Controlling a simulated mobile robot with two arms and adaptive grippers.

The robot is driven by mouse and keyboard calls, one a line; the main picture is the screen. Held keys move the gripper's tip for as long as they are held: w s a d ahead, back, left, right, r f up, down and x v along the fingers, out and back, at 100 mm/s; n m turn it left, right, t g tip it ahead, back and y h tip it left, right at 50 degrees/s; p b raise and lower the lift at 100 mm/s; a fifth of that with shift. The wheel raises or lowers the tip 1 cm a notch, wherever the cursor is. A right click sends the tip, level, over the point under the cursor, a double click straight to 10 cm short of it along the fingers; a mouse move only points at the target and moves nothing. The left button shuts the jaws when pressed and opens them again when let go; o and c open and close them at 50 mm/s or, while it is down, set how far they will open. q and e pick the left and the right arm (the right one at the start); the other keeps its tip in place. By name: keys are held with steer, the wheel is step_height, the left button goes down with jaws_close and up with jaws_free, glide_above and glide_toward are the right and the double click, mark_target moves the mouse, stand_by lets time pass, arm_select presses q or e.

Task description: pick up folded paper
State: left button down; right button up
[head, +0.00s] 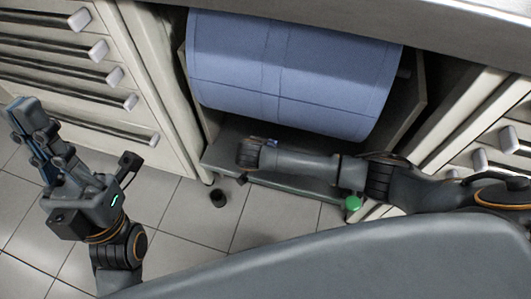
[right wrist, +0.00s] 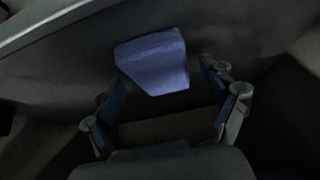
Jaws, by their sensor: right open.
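The folded paper (right wrist: 152,60) is a blue, block-like piece in the right wrist view, just above the middle. It lies on a dark grey surface. My right gripper (right wrist: 163,80) is open, with one finger on each side of the view and the paper ahead, roughly between the fingertips. I see no finger touching it. In the head view the folded paper is not visible, and the right arm reaches in below the big blue roll, its fingers hidden. My left gripper (head: 31,122) is raised at the left, away from the roll; its finger gap is unclear.
A large blue paper roll (head: 290,70) hangs in the open bay under the metal counter (head: 440,30), just above my right arm. Drawer cabinets with handles (head: 75,75) flank the bay. Tiled floor (head: 180,220) is open at the left.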

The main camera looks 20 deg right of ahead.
steer(key=c, duration=1)
steer(key=shift+c, duration=0.2)
